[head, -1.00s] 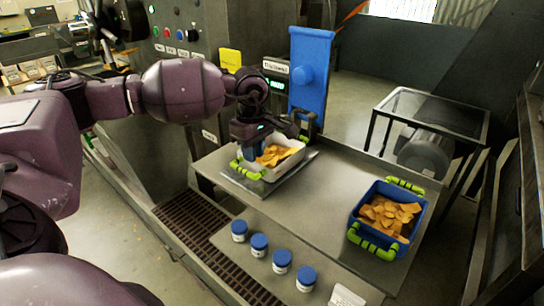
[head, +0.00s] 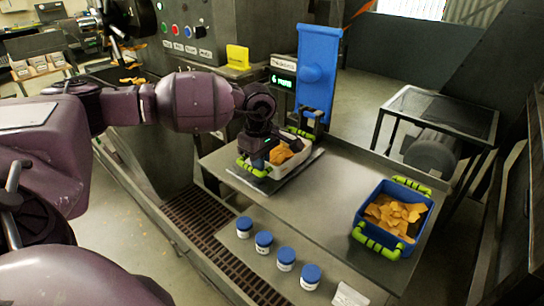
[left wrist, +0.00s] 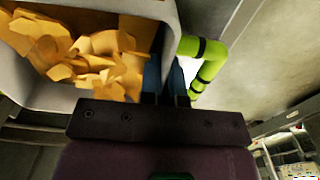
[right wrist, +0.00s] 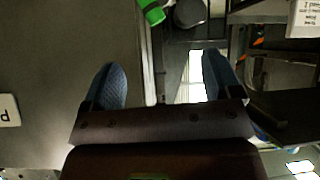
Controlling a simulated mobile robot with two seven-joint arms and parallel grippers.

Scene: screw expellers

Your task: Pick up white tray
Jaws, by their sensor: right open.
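The white tray (head: 294,164) holds orange chips and sits on a flat grey plate on the metal table. It has bright green handles. My left gripper (head: 262,150) is down at the tray's near left side. In the left wrist view the tray's wall (left wrist: 172,25) and a green handle (left wrist: 205,65) are right at the fingers. The left fingers (left wrist: 166,85) are close together, shut on the tray's edge; their tips are partly hidden. My right gripper (right wrist: 165,85) is open and empty in the right wrist view; the head view does not show it.
A blue crate (head: 362,218) of chips with green handles stands at the table's right. Several blue-lidded jars (head: 264,243) line a lower front shelf. A blue upright panel (head: 318,75) and control cabinet (head: 190,15) stand behind. The table middle (head: 310,200) is clear.

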